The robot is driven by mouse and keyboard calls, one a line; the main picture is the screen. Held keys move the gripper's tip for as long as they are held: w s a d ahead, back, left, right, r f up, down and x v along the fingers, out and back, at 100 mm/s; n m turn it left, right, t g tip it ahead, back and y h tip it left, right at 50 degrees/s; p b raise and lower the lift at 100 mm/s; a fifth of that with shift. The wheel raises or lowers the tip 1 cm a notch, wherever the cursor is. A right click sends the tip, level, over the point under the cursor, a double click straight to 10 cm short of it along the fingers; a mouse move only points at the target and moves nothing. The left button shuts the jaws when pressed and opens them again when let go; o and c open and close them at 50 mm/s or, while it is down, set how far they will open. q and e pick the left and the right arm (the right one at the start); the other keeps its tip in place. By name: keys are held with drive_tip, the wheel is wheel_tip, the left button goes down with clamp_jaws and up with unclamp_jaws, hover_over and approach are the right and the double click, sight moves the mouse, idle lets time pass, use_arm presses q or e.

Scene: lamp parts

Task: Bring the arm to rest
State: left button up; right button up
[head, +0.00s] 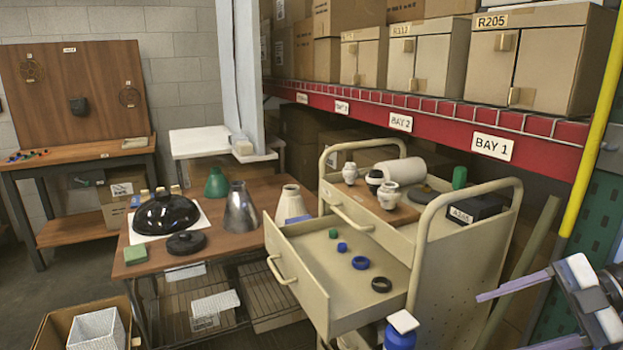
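My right gripper (500,324) shows at the bottom right corner, its arm coming in from the right edge. Its two purple fingers point left and stand apart, with nothing visible between them. The lower finger is partly cut off by the frame edge. My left gripper is not in view. Lamp parts stand on the brown table: a black dome shade (165,214), a black disc base (186,243), a grey metal cone (241,209), a cream cone (291,203) and a green shade (216,183).
A beige cart (440,245) stands left of my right gripper, its drawer (330,279) open with several small rings inside. White sockets (389,195) sit on its top. A blue bottle (399,338) is near the gripper. A yellow post (590,150) rises at right.

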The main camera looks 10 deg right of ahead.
drive_tip(key=s+a+f+m+t+h, duration=0.2)
drive_tip(key=s+f+m+t+h, duration=0.15)
drive_tip(key=f+m, duration=0.6)
drive_tip(key=s+a+f+m+t+h, duration=0.2)
drive_tip(key=f+m+t, duration=0.25)
drive_tip(key=f, duration=0.95)
drive_tip(key=s+a+f+m+g+h, duration=0.1)
drive_tip(key=s+a+f+m+g, duration=0.1)
drive_tip(key=s+a+f, duration=0.3)
drive_tip(key=s+a+f+m+g+h, duration=0.1)
drive_tip(key=s+a+f+m, duration=0.4)
drive_tip(key=a, duration=0.8)
drive_tip(key=shift+s+a+f+g+h, duration=0.15)
drive_tip(key=shift+a+g+h, duration=0.15)
drive_tip(key=shift+g, duration=0.3)
drive_tip(key=shift+d, duration=0.1)
